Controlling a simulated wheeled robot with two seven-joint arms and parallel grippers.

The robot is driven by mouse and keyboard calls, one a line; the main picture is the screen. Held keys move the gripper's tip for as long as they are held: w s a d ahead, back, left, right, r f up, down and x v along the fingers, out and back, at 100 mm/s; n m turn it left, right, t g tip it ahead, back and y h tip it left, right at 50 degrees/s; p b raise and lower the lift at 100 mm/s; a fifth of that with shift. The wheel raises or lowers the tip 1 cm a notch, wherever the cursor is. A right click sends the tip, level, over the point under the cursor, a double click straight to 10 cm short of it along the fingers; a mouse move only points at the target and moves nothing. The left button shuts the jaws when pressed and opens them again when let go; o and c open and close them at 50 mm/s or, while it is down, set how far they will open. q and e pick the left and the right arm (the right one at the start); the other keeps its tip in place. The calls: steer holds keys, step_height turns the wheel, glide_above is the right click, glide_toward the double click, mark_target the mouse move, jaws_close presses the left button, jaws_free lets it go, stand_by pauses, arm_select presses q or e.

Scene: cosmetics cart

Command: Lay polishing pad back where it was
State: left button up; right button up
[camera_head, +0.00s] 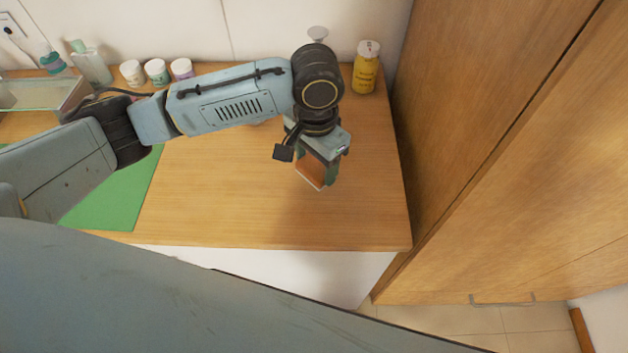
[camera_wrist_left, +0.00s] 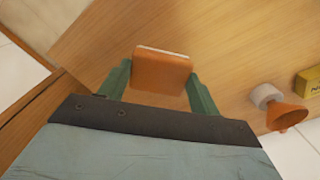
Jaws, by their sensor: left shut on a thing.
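The polishing pad is a small orange-brown block with a pale edge, seen in the wrist view (camera_wrist_left: 162,72) between the two green fingers of my left gripper. My left gripper (camera_head: 317,176) is shut on the pad and points down over the right part of the wooden counter (camera_head: 230,190). In the head view the pad (camera_head: 310,174) shows only partly, beside the fingers. Whether its lower edge touches the counter I cannot tell. My right gripper is not in view.
A yellow bottle (camera_head: 365,72) with a white cap stands at the back right. Small white jars (camera_head: 156,72) and bottles (camera_head: 92,65) line the back left. A green mat (camera_head: 110,200) lies left. A wooden cabinet (camera_head: 480,130) borders the right. The front counter area is clear.

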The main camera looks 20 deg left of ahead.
mark_target(315, 166)
arm_select(q)
steer(key=shift+f+b, duration=0.3)
steer(key=shift+f, duration=3.2)
steer(key=shift+f, duration=0.15)
steer(key=o, duration=1)
steer(key=shift+c, duration=0.2)
step_height(315, 166, up, 12)
steer(key=shift+r+p, duration=0.2)
steer(key=shift+p, duration=0.35)
